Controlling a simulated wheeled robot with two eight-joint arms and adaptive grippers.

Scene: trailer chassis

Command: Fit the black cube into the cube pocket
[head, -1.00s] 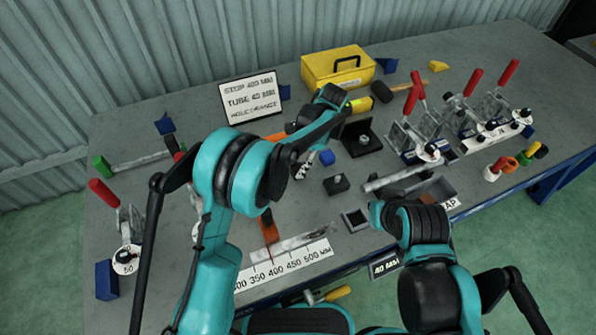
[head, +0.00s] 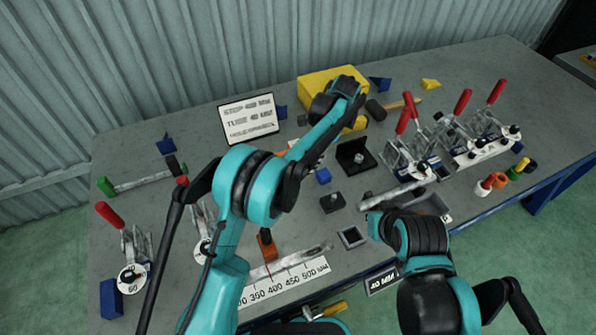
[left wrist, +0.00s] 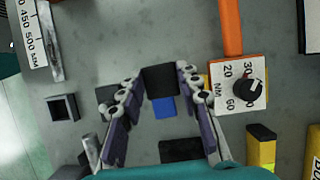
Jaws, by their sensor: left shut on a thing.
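The black cube (left wrist: 161,84) shows in the left wrist view between the fingertips of my left gripper (left wrist: 160,76), which is shut on it. In the head view my left wrist hides the cube and most of the fingers. The cube pocket (head: 352,237), a dark square frame with an open middle, sits on the bench near its front edge. It also shows in the left wrist view (left wrist: 63,107), left of and apart from the held cube. My right gripper (head: 374,226) is low beside the pocket, on its right; its fingers are too hidden to judge.
A blue cube (head: 323,176) and a dark block (head: 332,203) lie between my left gripper and the pocket. A black fixture (head: 355,157), a grey tube (head: 392,194) and red-handled clamps (head: 404,116) stand to the right. A long ruler (head: 290,275) lies in front.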

